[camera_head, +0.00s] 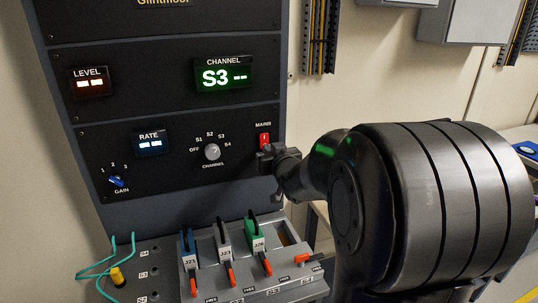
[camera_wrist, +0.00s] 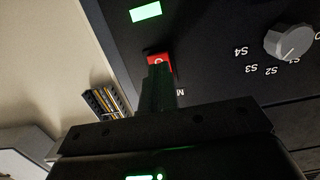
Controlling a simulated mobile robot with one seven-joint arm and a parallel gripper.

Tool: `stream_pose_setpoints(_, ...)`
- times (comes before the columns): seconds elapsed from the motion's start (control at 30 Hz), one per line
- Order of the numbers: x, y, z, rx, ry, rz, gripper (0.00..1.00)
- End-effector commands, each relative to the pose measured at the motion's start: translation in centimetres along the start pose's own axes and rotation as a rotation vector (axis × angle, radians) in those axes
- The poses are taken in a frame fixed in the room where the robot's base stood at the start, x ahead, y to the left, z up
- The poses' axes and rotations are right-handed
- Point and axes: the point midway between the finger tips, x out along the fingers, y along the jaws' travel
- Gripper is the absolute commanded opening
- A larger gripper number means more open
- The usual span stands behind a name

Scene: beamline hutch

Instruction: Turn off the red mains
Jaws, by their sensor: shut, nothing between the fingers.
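The red MAINS switch (camera_head: 264,140) sits on the right of the lower black panel, under its MAINS label. My gripper (camera_head: 266,158) is just below the switch in the head view, with its fingers shut and nothing between them. In the wrist view, the red switch (camera_wrist: 159,60) shows at the tips of my gripper (camera_wrist: 159,72), which hide part of it. I cannot tell whether the fingertips touch the switch. Its label is mostly hidden behind the fingers there.
A grey CHANNEL knob (camera_head: 212,152) is left of the switch, and a blue GAIN knob (camera_head: 117,181) is farther left. Below, a grey patch box (camera_head: 272,284) holds blue, black and green plugs with red levers. The CHANNEL display (camera_head: 223,76) reads S3.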

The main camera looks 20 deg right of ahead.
Motion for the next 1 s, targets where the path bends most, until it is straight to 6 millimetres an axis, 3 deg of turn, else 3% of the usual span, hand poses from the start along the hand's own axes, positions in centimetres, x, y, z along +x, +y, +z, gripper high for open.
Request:
stream_pose_setpoints(0.23,1.4,0.0,0.0,0.001,0.000,0.000,0.00)
stream_pose_setpoints(1.0,1.3,0.0,0.2,0.000,0.001,0.001,0.00)
